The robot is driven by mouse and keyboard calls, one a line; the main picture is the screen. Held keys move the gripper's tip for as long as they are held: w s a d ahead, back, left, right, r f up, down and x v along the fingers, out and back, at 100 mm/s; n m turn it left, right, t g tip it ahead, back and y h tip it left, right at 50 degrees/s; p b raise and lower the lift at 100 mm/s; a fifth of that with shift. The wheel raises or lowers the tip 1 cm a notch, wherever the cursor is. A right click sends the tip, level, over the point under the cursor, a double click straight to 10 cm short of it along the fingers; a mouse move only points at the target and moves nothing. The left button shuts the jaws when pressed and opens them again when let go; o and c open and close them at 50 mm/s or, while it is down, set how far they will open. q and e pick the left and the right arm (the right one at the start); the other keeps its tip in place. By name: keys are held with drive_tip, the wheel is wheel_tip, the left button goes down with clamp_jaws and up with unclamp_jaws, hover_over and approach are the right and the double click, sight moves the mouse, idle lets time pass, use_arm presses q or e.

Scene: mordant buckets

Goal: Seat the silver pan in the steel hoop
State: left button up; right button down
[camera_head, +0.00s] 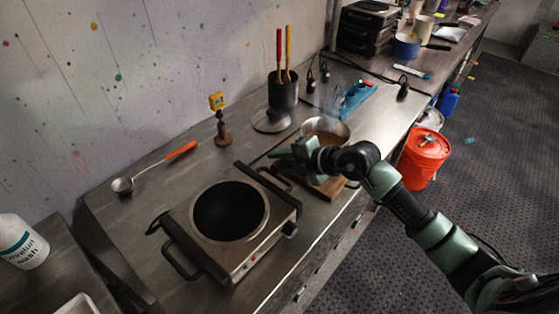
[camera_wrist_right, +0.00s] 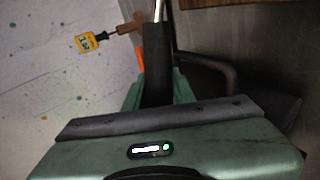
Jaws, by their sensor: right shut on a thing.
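The silver pan (camera_head: 341,128) is a round metal pan with brownish contents, just beyond my right gripper in the head view. My right gripper (camera_head: 300,152) is shut on its dark handle. In the right wrist view the dark handle (camera_wrist_right: 157,62) rises from between the jaws, with a thin silver rod at its far end. Whether the pan touches the surface below is hidden by my gripper and arm. My left gripper is out of view.
The hot plate (camera_head: 247,258) has side handles. A wooden board (camera_head: 330,189) lies under my right wrist. A yellow thermometer (camera_head: 217,101), a ladle (camera_head: 123,185) and a dark utensil pot (camera_head: 283,92) stand or lie along the wall. An orange bucket (camera_head: 424,158) is on the floor.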

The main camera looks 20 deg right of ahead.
drive_tip(key=shift+w+d+r+p, duration=0.1)
drive_tip(key=shift+r+p, duration=0.35)
drive_tip(key=shift+f, duration=0.2)
idle(0.7)
drive_tip(key=shift+f, duration=1.05)
idle(0.7)
drive_tip(key=c, duration=1.1)
unclamp_jaws()
drive_tip(key=shift+f, duration=0.15)
drive_tip(key=shift+s+f, duration=0.2)
drive_tip(key=shift+s, duration=0.05)
drive_tip(key=b+v, duration=0.2)
drive_tip(key=v, duration=0.6)
drive_tip(key=shift+w+r, duration=0.2)
drive_tip(key=shift+r, duration=0.05)
